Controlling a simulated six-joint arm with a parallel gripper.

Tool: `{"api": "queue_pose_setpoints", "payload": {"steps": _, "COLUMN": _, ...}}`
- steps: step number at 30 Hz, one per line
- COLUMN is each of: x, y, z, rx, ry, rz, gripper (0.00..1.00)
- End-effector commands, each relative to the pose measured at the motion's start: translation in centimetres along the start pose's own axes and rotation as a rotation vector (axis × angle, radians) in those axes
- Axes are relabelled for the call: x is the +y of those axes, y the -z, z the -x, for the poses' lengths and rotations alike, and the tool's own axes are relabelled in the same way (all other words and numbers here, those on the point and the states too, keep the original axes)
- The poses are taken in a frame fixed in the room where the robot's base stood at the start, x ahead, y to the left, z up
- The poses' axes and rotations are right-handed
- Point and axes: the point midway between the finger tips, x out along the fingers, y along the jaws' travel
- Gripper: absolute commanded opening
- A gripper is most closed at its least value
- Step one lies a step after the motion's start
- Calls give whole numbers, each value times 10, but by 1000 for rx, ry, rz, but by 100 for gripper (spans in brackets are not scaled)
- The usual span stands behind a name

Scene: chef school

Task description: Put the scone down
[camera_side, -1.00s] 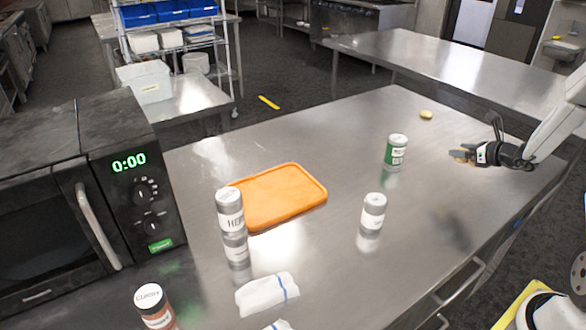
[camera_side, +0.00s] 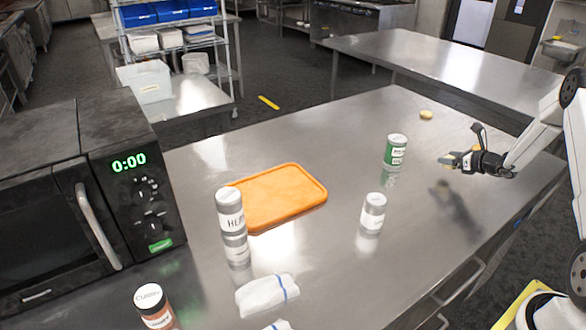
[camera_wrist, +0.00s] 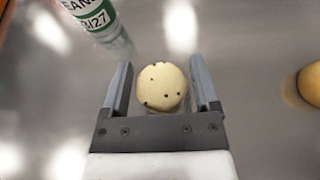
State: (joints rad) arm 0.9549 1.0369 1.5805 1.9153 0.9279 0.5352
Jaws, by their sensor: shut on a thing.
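The scone (camera_wrist: 161,87) is round and pale yellow with a few dark specks. In the wrist view it sits between the two fingers of my gripper (camera_wrist: 162,85), which is shut on it. In the side view my gripper (camera_side: 456,161) is above the right part of the steel table (camera_side: 310,250), with its dark reflection below on the tabletop. The scone is mostly hidden by the fingers there.
A green-labelled can (camera_side: 396,150) stands left of my gripper, and a white-labelled can (camera_side: 373,212) stands nearer. A second yellow round item (camera_side: 426,115) lies behind.

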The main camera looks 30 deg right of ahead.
Motion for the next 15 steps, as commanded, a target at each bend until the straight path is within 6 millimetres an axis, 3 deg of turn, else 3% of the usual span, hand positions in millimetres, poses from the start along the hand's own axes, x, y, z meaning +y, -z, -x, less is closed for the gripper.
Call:
{"api": "queue_pose_setpoints", "payload": {"steps": 7, "x": 0, "y": 24, "z": -10, "rx": 0, "ry": 0, "rz": -1, "gripper": 20}}
{"api": "queue_pose_setpoints", "payload": {"steps": 15, "x": 0, "y": 28, "z": -12, "rx": -1, "ry": 1, "rz": 1, "gripper": 20}}
